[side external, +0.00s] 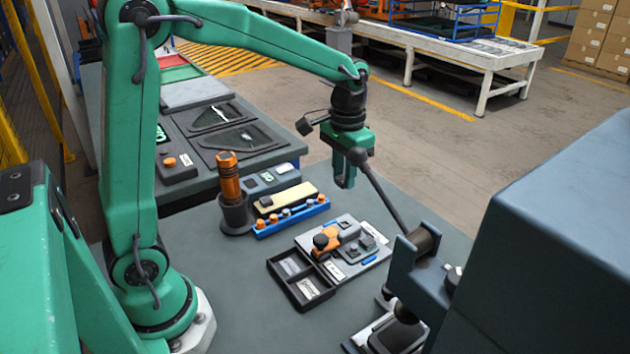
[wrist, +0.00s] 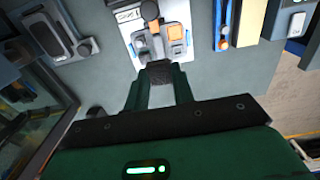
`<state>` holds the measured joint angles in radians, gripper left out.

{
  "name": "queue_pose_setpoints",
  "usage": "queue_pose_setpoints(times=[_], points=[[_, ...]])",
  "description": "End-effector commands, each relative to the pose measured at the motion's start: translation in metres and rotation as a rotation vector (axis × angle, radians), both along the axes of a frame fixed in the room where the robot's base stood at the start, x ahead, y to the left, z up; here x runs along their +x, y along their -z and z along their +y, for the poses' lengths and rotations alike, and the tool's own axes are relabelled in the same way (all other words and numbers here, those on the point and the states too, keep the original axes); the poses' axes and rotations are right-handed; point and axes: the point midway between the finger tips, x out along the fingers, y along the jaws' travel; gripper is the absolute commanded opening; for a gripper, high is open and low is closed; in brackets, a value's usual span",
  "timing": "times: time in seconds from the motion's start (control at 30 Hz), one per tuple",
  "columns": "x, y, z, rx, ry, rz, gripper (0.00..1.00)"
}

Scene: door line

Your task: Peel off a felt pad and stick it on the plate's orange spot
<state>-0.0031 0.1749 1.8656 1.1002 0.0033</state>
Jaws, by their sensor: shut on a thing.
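My gripper (side external: 345,180) hangs above the bench, fingers down, clear of the plate in the side view. In the wrist view my gripper (wrist: 159,86) is shut on a small dark grey piece, which looks like the felt pad (wrist: 159,71). In the side view the pad cannot be made out. The light grey plate (side external: 376,262) lies on the bench below and carries grey blocks and an orange part (side external: 326,239). In the wrist view the plate (wrist: 129,40) is just beyond the fingertips, with orange (wrist: 150,10) near the top. I cannot tell which orange patch is the spot.
A black two-compartment tray (side external: 306,300) adjoins the plate. A blue strip with orange knobs (side external: 291,217) and an orange cylinder (side external: 229,178) in a black cup (side external: 236,217) stand behind. A dark blue-grey machine (side external: 560,230) fills the right. Bare bench lies left of the tray.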

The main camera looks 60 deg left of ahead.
Motion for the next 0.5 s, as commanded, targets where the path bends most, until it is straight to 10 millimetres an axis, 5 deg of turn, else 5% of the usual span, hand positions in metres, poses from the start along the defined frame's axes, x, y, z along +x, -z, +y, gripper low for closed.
queue_pose_setpoints(times=[0.5], points=[[0.0,0.083,0.033,0.0,-0.003,0.004,0.0]])
